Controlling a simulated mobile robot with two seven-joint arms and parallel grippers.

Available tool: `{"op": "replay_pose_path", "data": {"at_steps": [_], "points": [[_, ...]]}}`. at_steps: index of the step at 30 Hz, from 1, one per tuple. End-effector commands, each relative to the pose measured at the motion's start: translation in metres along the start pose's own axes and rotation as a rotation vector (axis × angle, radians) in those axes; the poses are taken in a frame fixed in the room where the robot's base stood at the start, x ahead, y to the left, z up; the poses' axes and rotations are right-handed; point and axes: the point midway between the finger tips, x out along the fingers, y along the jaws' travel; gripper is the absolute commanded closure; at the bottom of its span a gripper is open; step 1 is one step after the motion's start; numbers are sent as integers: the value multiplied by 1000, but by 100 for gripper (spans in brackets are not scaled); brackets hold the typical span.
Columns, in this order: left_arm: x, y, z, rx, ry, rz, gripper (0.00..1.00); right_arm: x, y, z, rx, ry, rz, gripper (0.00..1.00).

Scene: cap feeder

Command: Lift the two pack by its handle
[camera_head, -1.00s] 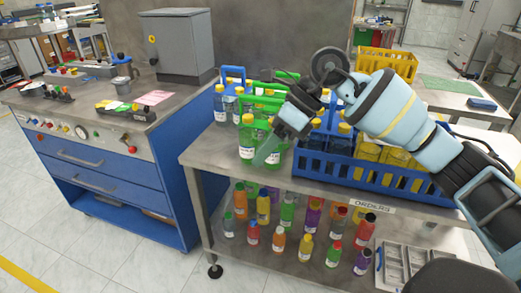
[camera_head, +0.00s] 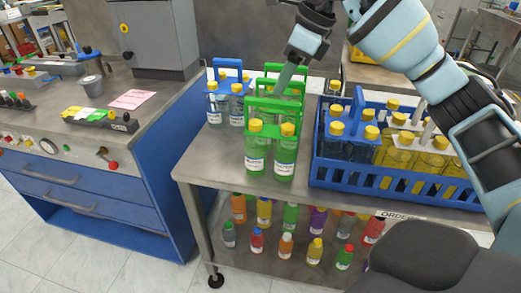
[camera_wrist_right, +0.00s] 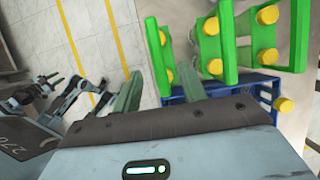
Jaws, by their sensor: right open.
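The nearest green two pack (camera_head: 272,140) stands upright on the metal table, holding two green bottles with yellow caps under a raised green handle (camera_head: 274,104). Another green carrier (camera_head: 285,70) stands close behind it. Contact with a handle cannot be told. Dark arm parts at the left of that view look like my left arm; its jaws are unclear.
A blue carrier (camera_head: 228,100) stands left of the green packs. A blue crate (camera_head: 400,185) with blue and yellow bottle packs stands close on the right. Several small bottles sit on the lower shelf (camera_head: 290,275). The table's front left corner (camera_head: 205,170) is clear.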

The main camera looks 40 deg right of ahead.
Motion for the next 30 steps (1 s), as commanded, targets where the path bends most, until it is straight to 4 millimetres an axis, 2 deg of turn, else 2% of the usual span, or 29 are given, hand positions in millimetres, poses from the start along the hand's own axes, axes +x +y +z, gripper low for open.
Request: {"op": "replay_pose_path", "data": {"at_steps": [4,8,12,17,25,30], "points": [[-3,1,9,-2,-18,2,58,2,0,0,0,0,1,58],[-3,2,15,-3,-32,3,58,15,0,-1,0,3,3,58],[-1,2,14,-3,-29,2,58,26,0,0,-1,0,2,58],[0,1,10,-1,-19,2,58,29,0,0,-1,0,1,58],[2,1,11,-1,-20,1,58,65,-2,-1,0,1,2,58],[3,0,10,0,-17,1,58,77,-2,-1,-1,-1,0,58]]}}
